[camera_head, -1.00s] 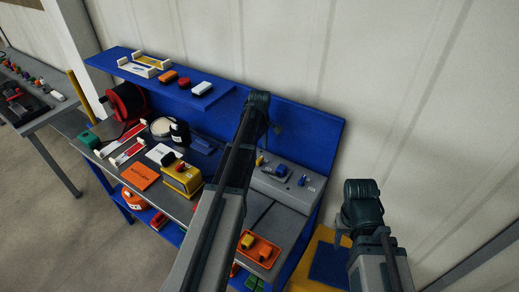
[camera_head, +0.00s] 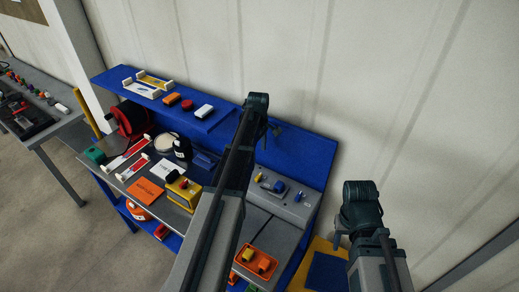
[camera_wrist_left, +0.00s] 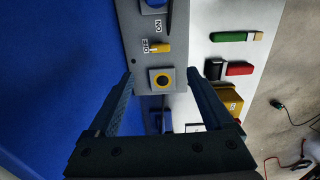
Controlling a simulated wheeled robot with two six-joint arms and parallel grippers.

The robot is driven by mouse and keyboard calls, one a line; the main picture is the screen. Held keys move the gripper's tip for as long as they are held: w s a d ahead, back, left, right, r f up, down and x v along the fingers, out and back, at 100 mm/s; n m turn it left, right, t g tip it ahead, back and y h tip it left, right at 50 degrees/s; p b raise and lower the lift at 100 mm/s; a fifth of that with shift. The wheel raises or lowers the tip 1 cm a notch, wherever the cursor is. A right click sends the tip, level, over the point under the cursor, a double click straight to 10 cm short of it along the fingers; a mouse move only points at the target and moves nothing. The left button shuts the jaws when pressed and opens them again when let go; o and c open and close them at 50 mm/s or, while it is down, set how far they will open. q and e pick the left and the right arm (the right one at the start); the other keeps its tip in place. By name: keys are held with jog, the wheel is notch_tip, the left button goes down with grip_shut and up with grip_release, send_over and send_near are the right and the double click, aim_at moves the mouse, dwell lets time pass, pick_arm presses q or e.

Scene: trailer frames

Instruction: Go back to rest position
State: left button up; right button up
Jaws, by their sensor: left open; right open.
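My left arm reaches up across the middle of the head view, with its wrist and left gripper (camera_head: 274,128) in front of the blue back panel. In the left wrist view the left gripper (camera_wrist_left: 161,88) is open. Its two fingers stand apart with nothing held, above a grey control box (camera_wrist_left: 150,45) with a yellow switch and a yellow-framed button. My right arm is at the lower right of the head view. Its right gripper (camera_head: 338,238) is mostly hidden behind the wrist, beside the bench's right end, and nothing shows in it.
A workbench (camera_head: 262,228) with a blue upper shelf (camera_head: 225,122) stands ahead. It carries a yellow box (camera_head: 182,192), an orange tray (camera_head: 256,262) and the grey control box (camera_head: 285,200). A second table (camera_head: 48,125) is at the far left. Floor is clear at lower left.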

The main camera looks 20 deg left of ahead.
pick_arm(q)
jog(key=s+d+f+m+b, duration=0.5)
jog(key=s+d+m, duration=0.5)
jog(key=s+d, duration=0.2)
jog(key=s+d+f+m+y+b, duration=0.1)
jog(key=s+d+f+m+b, duration=0.5)
jog(key=s+d+m, duration=0.4)
jog(key=s+d, duration=0.3)
jog(key=d, duration=0.1)
